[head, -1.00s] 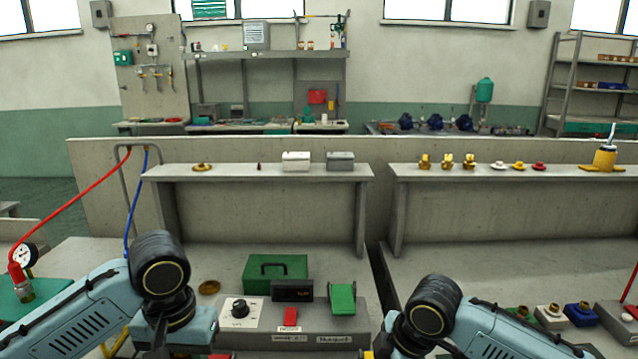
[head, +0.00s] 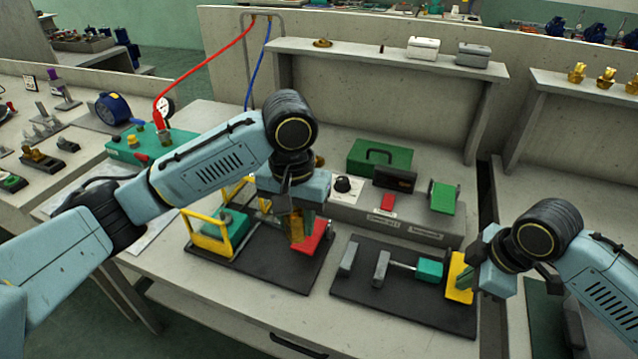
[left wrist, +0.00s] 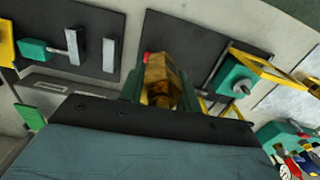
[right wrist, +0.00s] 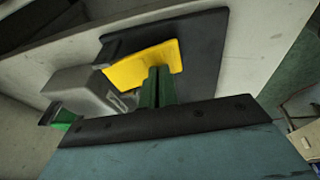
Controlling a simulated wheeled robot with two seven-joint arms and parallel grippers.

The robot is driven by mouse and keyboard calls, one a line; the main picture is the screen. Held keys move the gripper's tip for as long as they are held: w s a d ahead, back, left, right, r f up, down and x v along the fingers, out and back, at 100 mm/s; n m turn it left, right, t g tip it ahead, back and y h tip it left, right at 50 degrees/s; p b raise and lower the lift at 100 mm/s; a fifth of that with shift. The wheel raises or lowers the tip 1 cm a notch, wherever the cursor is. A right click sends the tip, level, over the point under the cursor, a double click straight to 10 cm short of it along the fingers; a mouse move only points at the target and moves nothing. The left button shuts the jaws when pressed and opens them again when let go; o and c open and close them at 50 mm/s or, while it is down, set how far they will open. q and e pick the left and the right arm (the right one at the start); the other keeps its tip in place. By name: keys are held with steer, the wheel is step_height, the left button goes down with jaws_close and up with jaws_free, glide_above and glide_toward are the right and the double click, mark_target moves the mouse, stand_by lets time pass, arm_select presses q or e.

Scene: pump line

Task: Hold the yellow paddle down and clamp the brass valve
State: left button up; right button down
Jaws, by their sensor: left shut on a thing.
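The brass valve (head: 296,230) is held between the green fingers of my left gripper (head: 299,214), above the left black plate beside a red block. The left wrist view shows the valve (left wrist: 161,80) between those fingers. The yellow paddle (head: 459,276) stands at the right end of the right black plate (head: 400,308), next to a teal block (head: 430,268), a rod and two grey jaw blocks (head: 381,268). My right gripper (head: 474,280) is at the paddle's right side. In the right wrist view its fingers (right wrist: 157,88) are together, overlapping the paddle (right wrist: 140,68); contact is unclear.
The left black plate (head: 262,275) carries a yellow frame (head: 205,240), a teal block and a red block (head: 314,237). Behind are a grey control box (head: 400,222) with a green flap and a green case (head: 382,157). A teal gauge box (head: 140,143) stands at left.

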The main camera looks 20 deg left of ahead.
arm_select(q)
steer(key=w+d+n, duration=0.4)
steer(key=d+n, duration=0.7)
steer(key=d, duration=0.1)
arm_select(e)
steer(key=shift+s+f, duration=0.15)
steer(key=shift+f, duration=0.05)
arm_select(q)
steer(key=shift+w+d+f, duration=0.1)
steer(key=shift+f, duration=1.35)
steer(key=shift+w+d+f, duration=0.1)
steer(key=shift+f, duration=1.3)
steer(key=shift+f, duration=1.1)
steer(key=o, duration=1.6)
steer(key=shift+s, duration=0.1)
step_height(320, 180, up, 7)
